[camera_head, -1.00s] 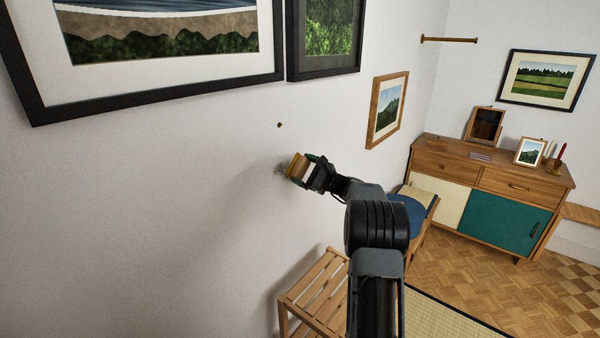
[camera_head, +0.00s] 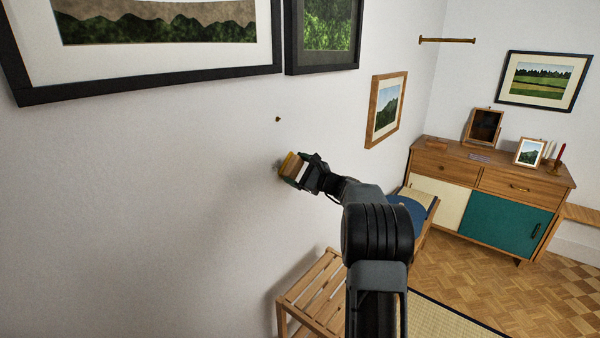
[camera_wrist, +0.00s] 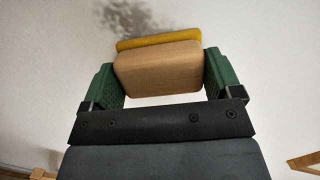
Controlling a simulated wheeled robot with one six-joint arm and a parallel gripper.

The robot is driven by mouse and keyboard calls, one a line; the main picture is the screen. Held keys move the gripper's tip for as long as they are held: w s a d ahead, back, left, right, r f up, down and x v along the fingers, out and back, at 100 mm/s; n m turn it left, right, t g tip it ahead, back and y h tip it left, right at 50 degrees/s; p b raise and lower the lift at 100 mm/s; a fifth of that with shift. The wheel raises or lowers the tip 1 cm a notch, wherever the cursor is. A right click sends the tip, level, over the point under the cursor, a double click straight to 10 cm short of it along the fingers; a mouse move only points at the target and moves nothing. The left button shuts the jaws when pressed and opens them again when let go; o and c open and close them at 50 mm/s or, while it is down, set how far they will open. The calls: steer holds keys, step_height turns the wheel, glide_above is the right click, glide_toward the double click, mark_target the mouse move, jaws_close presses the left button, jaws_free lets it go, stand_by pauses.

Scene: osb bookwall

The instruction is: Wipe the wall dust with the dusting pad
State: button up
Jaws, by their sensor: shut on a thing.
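The dusting pad has a wooden block (camera_wrist: 158,70) and a yellow pad face (camera_wrist: 158,40). My gripper (camera_wrist: 160,80), with green fingers, is shut on the wooden block. In the head view the dusting pad (camera_head: 291,166) is at the white wall (camera_head: 150,190), with its yellow side toward the wall. I cannot tell whether it touches. A dark grey dust patch (camera_wrist: 132,17) shows on the wall just beyond the pad's yellow edge in the wrist view. In the head view the pad and my gripper largely hide that patch.
A small brown peg (camera_head: 278,119) sticks out of the wall above the pad. Framed pictures (camera_head: 150,87) hang higher up, and a wood-framed picture (camera_head: 386,109) hangs to the right. A slatted wooden bench (camera_head: 312,290) stands below. A sideboard (camera_head: 490,180) stands at the back right.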

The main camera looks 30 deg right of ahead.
steer(key=shift+s+a+f+b, duration=0.1)
steer(key=shift+s+a+b, duration=0.1)
steer(key=shift+a+b, duration=0.25)
steer(key=shift+s+a+f+b, duration=0.1)
steer(key=shift+s+a+b, duration=0.1)
steer(key=shift+a+b, duration=0.25)
steer(key=shift+s+a+r+b, duration=0.1)
steer(key=shift+s+a+b, duration=0.3)
steer(key=shift+a+b, duration=0.4)
steer(key=shift+s+a+b, duration=0.35)
steer(key=shift+a+b, duration=0.3)
steer(key=shift+a, duration=0.2)
steer(key=shift+s+a+r+b, duration=0.1)
steer(key=shift+s+a+b, duration=0.3)
steer(key=shift+a+b, duration=0.4)
